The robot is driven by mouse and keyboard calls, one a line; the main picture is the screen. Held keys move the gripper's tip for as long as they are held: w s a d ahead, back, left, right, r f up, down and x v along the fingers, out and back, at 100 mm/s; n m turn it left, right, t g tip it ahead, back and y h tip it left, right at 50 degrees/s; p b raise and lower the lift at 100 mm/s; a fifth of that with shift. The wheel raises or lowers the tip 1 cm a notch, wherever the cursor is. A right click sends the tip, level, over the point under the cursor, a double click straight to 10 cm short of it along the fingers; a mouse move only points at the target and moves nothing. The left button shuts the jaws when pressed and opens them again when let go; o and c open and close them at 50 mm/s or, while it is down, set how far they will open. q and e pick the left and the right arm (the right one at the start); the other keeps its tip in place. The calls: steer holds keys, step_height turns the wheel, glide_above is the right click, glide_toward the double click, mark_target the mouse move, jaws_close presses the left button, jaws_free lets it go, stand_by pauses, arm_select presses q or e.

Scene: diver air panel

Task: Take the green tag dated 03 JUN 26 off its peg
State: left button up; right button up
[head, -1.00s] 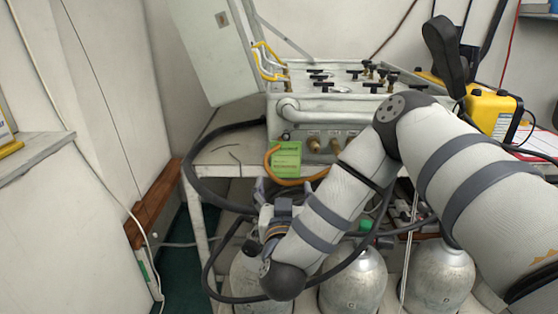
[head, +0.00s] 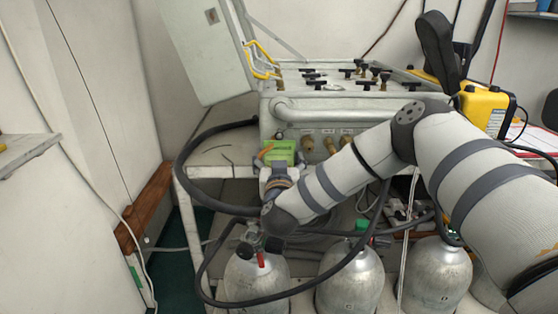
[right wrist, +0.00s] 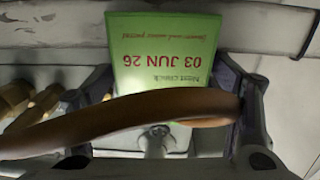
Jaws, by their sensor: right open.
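The green tag (head: 279,152) hangs at the front of the grey panel box, at its lower left. In the right wrist view the tag (right wrist: 163,58) reads 03 JUN 26, upside down. My right gripper (head: 279,167) is at the tag, partly hiding it in the head view. In the right wrist view the gripper (right wrist: 165,112) is open, one finger on each side of the tag. An orange-brown hose (right wrist: 120,115) crosses in front of the tag's edge. Whether the fingers touch the tag or hose I cannot tell. My left gripper is not in view.
The panel box (head: 350,107) stands on a white cart (head: 205,160) with its lid open. Brass fittings (head: 308,143) are right of the tag. Grey cylinders (head: 255,277) stand below. A black hose (head: 180,165) loops at the left.

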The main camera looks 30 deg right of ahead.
steer(key=c, duration=0.7)
steer(key=shift+r, duration=0.2)
steer(key=shift+a+r, duration=0.1)
steer(key=shift+r, duration=0.1)
steer(key=p+v, duration=0.2)
steer(key=v, duration=1.3)
steer(key=shift+s+a, duration=0.2)
steer(key=shift+s, duration=0.05)
steer(key=shift+c, duration=0.6)
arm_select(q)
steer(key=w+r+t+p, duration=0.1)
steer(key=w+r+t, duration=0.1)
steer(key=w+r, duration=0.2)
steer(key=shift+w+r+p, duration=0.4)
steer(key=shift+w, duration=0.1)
arm_select(e)
steer(key=shift+v, duration=1.2)
steer(key=shift+f, duration=0.15)
